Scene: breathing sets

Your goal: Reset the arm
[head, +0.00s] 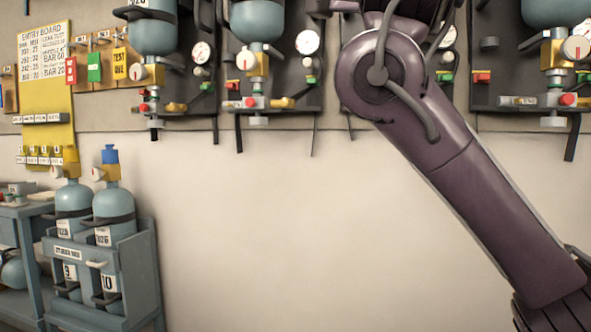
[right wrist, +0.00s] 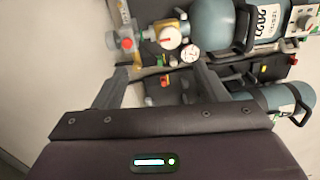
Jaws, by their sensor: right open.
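My right arm crosses the right half of the head view, rising from the lower right to the top centre; its gripper is out of that frame. In the right wrist view my right gripper (right wrist: 163,88) is open, its two grey fingers apart with nothing between them. My left gripper is not in view.
Several breathing sets, one with a cylinder (head: 257,20), hang along the wall. A yellow entry board (head: 47,85) is at left. A blue-grey rack (head: 135,270) holds cylinders at lower left, beside a small table (head: 28,212). The pale wall (head: 260,220) below the sets is bare.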

